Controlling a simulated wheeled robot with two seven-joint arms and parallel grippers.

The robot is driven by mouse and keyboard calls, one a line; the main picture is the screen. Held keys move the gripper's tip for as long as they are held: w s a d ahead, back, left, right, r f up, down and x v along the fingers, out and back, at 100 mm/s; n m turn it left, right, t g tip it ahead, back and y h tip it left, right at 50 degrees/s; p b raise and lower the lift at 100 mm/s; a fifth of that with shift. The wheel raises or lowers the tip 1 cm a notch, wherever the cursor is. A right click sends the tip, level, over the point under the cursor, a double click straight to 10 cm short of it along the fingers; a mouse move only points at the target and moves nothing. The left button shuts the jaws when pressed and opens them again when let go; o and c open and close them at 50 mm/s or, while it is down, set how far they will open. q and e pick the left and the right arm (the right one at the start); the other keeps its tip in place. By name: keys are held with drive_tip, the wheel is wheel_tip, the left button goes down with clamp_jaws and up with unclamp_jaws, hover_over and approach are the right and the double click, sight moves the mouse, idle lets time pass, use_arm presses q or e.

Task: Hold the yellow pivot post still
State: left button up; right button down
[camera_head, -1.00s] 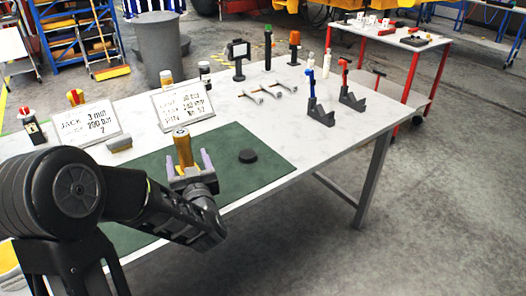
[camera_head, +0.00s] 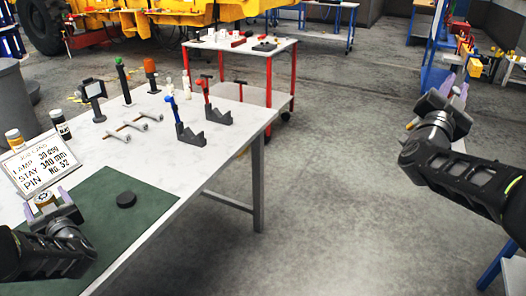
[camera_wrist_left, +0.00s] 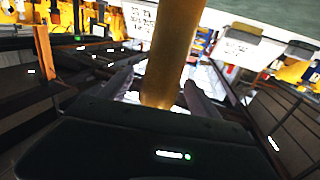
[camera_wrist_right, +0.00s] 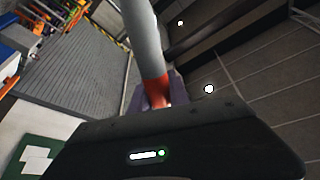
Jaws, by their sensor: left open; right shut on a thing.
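The yellow pivot post (camera_head: 44,198) stands at the lower left in the head view, on or by the green mat (camera_head: 140,222). My left gripper (camera_head: 46,204) has one finger on each side of it. In the left wrist view the post (camera_wrist_left: 172,50) passes between the open fingers of the left gripper (camera_wrist_left: 160,92); contact cannot be told. My right gripper (camera_head: 450,92) is raised at the right, away from the table. In the right wrist view it is shut on a pale grey rod with an orange-red end (camera_wrist_right: 145,40).
A black puck (camera_head: 126,200) lies on the mat. A lettered sign (camera_head: 40,160) stands behind the post. Grey holders with a blue-topped tool (camera_head: 172,105) and a red-topped tool (camera_head: 206,90) stand at the table's far right. Open floor (camera_head: 330,190) lies right of the table.

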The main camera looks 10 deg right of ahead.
use_arm(q)
drive_tip(key=shift+w+a, duration=0.1)
drive_tip(key=shift+c, duration=0.2)
clamp_jaws()
idle(0.6)
drive_tip(key=shift+c, duration=0.4)
unclamp_jaws()
clamp_jaws()
idle(0.7)
idle(0.7)
idle(0.8)
